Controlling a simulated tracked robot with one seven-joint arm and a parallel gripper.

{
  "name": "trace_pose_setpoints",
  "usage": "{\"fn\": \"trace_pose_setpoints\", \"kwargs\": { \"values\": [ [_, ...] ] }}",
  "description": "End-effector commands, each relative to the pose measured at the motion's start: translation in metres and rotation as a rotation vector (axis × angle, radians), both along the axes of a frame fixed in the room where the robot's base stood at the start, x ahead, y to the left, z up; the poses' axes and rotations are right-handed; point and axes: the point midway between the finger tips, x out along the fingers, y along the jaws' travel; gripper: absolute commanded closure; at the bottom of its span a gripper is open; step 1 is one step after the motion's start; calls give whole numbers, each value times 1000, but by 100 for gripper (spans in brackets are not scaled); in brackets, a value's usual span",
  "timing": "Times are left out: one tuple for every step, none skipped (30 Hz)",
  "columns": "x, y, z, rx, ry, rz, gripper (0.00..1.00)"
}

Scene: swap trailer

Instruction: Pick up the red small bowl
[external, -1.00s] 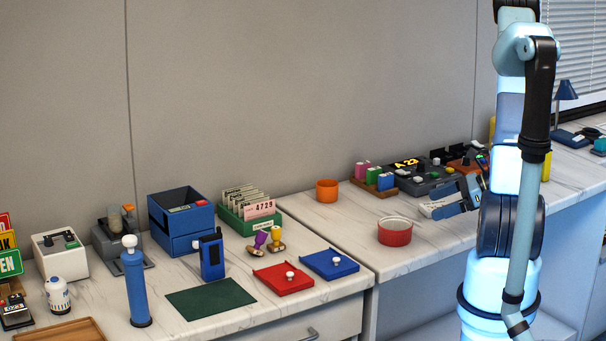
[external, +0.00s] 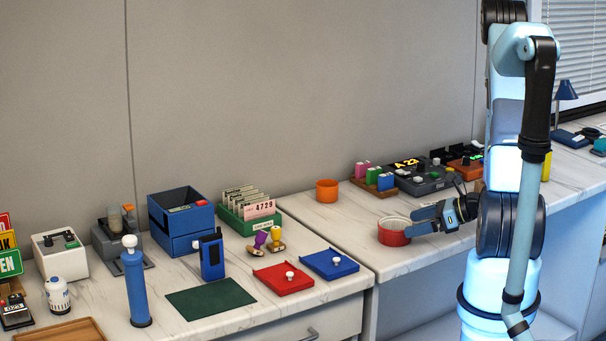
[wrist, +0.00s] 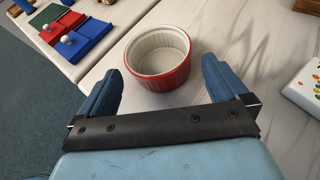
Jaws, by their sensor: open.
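The red small bowl (external: 394,232) has a ribbed red outside and a white inside, and stands upright on the marble counter. It also shows in the wrist view (wrist: 158,58), ahead of my gripper and roughly between the lines of its fingers. My gripper (external: 419,222) is open and low over the counter, at the right side of the bowl. In the wrist view my gripper (wrist: 160,85) has one blue finger on each side, with the bowl's near part close to the fingertips. I cannot tell whether a finger touches the bowl.
An orange bowl (external: 327,190) stands behind, near the wall. A rack of coloured blocks (external: 374,180) and a dark control panel (external: 425,182) stand at the back right. Red (external: 283,279) and blue (external: 331,264) trays lie to the left, across a counter seam. Counter around the bowl is mostly clear.

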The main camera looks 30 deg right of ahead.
Motion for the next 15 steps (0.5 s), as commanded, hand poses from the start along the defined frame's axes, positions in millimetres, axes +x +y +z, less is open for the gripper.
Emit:
{"fn": "trace_pose_setpoints", "kwargs": {
  "values": [
    [1, 1, -1, 0, 0, 1, 0],
    [2, 2, -2, 0, 0, 1, 0],
    [4, 5, -4, 1, 1, 1, 0],
    [5, 7, -6, 1, 1, 1, 0],
    [7, 9, -8, 1, 1, 3, 0],
    [10, 13, -12, 1, 1, 4, 0],
    [13, 15, -15, 2, 1, 2, 0],
    [15, 18, -17, 1, 2, 3, 0],
    [18, 21, -21, 1, 2, 2, 0],
    [21, 23, -22, 0, 0, 3, 0],
    [24, 26, -23, 0, 0, 4, 0],
    [27, 28, -24, 0, -1, 4, 0],
    [28, 30, -25, 0, 0, 2, 0],
    [30, 31, -26, 0, 0, 2, 0],
    [31, 32, -27, 0, 0, 2, 0]
  ]
}}
